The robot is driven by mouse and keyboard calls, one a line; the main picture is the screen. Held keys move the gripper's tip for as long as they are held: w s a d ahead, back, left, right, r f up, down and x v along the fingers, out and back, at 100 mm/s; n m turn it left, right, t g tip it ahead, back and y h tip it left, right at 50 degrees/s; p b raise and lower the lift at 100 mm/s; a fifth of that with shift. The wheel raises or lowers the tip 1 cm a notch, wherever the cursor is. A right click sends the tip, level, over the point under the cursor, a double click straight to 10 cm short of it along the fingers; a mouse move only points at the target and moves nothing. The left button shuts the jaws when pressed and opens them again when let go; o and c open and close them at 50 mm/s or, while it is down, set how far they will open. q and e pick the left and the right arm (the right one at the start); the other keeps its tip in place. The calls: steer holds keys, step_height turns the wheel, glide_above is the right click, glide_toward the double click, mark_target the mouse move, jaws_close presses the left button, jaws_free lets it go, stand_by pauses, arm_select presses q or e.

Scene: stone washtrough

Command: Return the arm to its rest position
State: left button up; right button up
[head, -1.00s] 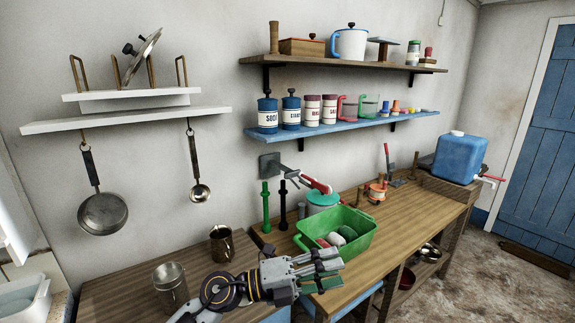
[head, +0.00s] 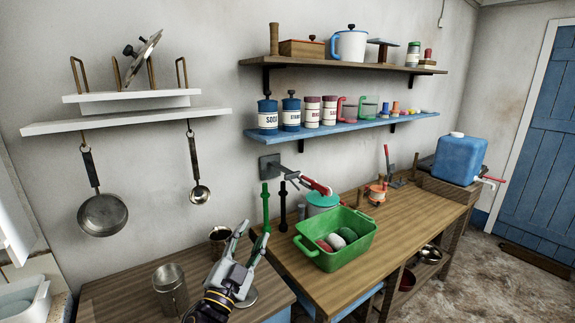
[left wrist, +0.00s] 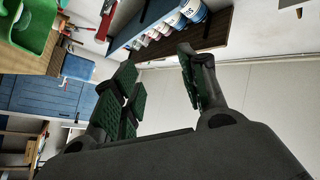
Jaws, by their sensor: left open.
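My left gripper (head: 250,246) is in the lower middle of the head view, pointing up with its fingers spread. It is open and nothing shows between the fingers. In the left wrist view the fingers (left wrist: 155,88) with dark green pads stand apart, with the wall and shelves behind. The gripper is above the near left part of the wooden bench, left of the green basin (head: 345,256) and in front of a dark metal mug (head: 217,240), which it partly hides. My right gripper is not in view.
A metal tankard (head: 171,290) stands left of my gripper. A green post (head: 266,207) and a dark post (head: 283,205) rise behind it. The blue shelf (head: 345,127) with canisters is above. Pans hang at the left. The bench (head: 420,215) is mostly clear right of the basin.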

arm_select(q)
steer(key=s+a+f+n+g+y, duration=0.35)
steer(key=a+f, duration=0.25)
steer(key=f, duration=0.4)
steer(key=s+a+f+n+g+y, duration=0.35)
steer(key=a+f+n+g, duration=0.2)
steer(key=f, duration=0.45)
steer(key=s+a+f+g, duration=0.1)
steer(key=s+f+g, duration=0.4)
steer(key=s, duration=0.4)
steer(key=s+a+f+g, duration=0.1)
steer(key=s+f+g, duration=0.2)
steer(key=s+f, duration=0.45)
steer(key=s+f+g, duration=0.1)
steer(key=s+f, duration=0.2)
steer(key=f, duration=2.9)
steer(key=s+a+f, duration=0.3)
steer(key=s+f, duration=0.6)
steer(key=s, duration=0.2)
steer(key=s+a+f+g, duration=0.1)
steer(key=s+a+f, duration=0.1)
steer(key=s+f, duration=0.8)
steer(key=shift+s+a+f+g, duration=0.3)
steer(key=shift+s+a, duration=0.1)
